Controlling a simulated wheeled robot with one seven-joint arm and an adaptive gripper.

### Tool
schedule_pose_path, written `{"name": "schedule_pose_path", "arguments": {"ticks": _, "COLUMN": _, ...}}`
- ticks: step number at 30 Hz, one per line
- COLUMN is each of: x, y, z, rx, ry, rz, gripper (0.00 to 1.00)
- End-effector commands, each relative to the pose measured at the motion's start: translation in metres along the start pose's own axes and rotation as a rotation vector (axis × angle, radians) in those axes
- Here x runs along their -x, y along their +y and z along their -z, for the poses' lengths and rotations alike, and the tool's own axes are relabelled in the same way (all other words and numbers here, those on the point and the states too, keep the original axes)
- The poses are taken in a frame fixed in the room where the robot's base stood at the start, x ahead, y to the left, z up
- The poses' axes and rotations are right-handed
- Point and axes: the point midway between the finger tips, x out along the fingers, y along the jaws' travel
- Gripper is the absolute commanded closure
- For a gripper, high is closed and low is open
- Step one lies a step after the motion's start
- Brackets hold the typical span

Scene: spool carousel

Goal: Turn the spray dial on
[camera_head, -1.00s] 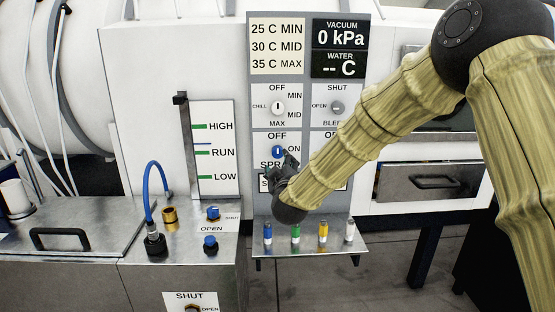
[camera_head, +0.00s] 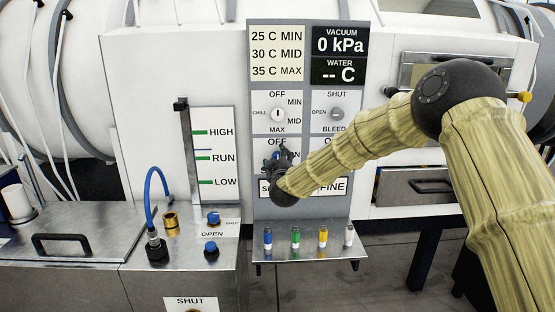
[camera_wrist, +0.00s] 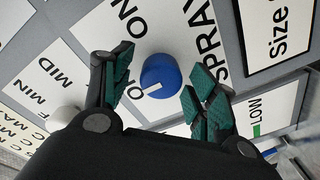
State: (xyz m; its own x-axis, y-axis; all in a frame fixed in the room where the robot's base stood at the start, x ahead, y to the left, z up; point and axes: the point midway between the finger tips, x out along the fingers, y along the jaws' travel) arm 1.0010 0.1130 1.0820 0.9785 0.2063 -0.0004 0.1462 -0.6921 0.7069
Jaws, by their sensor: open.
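The spray dial (camera_wrist: 160,75) is a round blue knob with a white mark, on a white plate with the word SPRAY beside it. In the wrist view its mark points down and slightly left, toward a partly hidden label, and away from the ON lettering above. My gripper (camera_wrist: 163,72) is open, one finger on each side of the dial, with gaps visible on both sides. Whether the fingertips reach past the dial's face I cannot tell. In the head view my gripper (camera_head: 283,158) covers most of the dial and its labels.
A chill dial (camera_head: 278,114) sits above and a shut/bleed dial (camera_head: 337,113) to its right. A shelf with blue, green, yellow and white pegs (camera_head: 322,237) juts out below. A level gauge (camera_head: 213,157) stands left. A blue hose (camera_head: 150,190) rises from the bench.

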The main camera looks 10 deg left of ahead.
Motion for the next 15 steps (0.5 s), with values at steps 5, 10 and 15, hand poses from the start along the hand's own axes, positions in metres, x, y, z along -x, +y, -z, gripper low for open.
{"name": "schedule_pose_path", "arguments": {"ticks": 5, "x": -0.0004, "y": -0.0002, "z": -0.0003, "rx": 0.000, "ry": 0.000, "rz": 0.000, "gripper": 0.42}}
{"name": "schedule_pose_path", "arguments": {"ticks": 10, "x": -0.0004, "y": -0.0001, "z": -0.0003, "rx": 0.000, "ry": 0.000, "rz": 0.000, "gripper": 0.60}}
{"name": "schedule_pose_path", "arguments": {"ticks": 15, "x": -0.0003, "y": -0.0001, "z": -0.0003, "rx": 0.000, "ry": 0.000, "rz": 0.000, "gripper": 0.87}}
